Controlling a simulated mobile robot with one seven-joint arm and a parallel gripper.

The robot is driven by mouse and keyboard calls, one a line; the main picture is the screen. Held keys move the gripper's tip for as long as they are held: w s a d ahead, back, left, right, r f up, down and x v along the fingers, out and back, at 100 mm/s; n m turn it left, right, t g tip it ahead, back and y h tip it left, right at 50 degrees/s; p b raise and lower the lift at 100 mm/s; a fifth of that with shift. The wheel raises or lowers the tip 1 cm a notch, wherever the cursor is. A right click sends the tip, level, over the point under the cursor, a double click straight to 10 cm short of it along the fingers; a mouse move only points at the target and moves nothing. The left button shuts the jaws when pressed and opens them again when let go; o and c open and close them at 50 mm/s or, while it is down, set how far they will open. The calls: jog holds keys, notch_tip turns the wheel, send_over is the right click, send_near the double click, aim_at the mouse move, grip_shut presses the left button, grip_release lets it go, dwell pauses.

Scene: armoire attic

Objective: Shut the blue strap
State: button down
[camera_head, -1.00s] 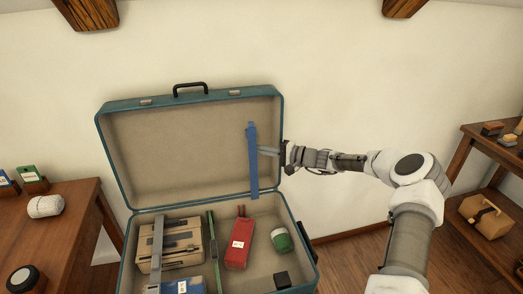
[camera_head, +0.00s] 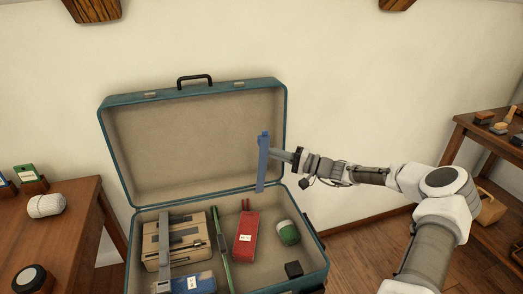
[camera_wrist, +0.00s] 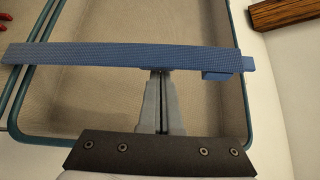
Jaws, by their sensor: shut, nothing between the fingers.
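The blue strap (camera_head: 263,163) stands up inside the open suitcase, tilted away from the lid at the right side. My gripper (camera_head: 272,154) is at the strap's right side, at about its middle height, with its fingers shut. In the wrist view the strap (camera_wrist: 125,55) runs across the picture, just beyond the tips of my gripper (camera_wrist: 160,78). The fingertips meet the strap's edge or are very close to it; no part of the strap is between them. The open suitcase (camera_head: 196,97) has a teal shell and beige lining. A grey strap (camera_head: 164,252) and a green strap (camera_head: 220,250) also show.
The suitcase holds a tan case (camera_head: 188,240), a red item (camera_head: 246,236), a green and white item (camera_head: 288,232), a black block (camera_head: 293,269) and a blue item (camera_head: 193,284). A wooden table (camera_head: 80,225) stands left, a shelf (camera_head: 480,140) right.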

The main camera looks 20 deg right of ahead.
jog(key=s+f+n, duration=0.1)
jog(key=s+f, duration=0.9)
jog(key=s, duration=0.4)
jog(key=shift+s+f+t+y, duration=0.35)
jog(key=shift+f+t+y, duration=0.05)
jog(key=shift+d, duration=0.1)
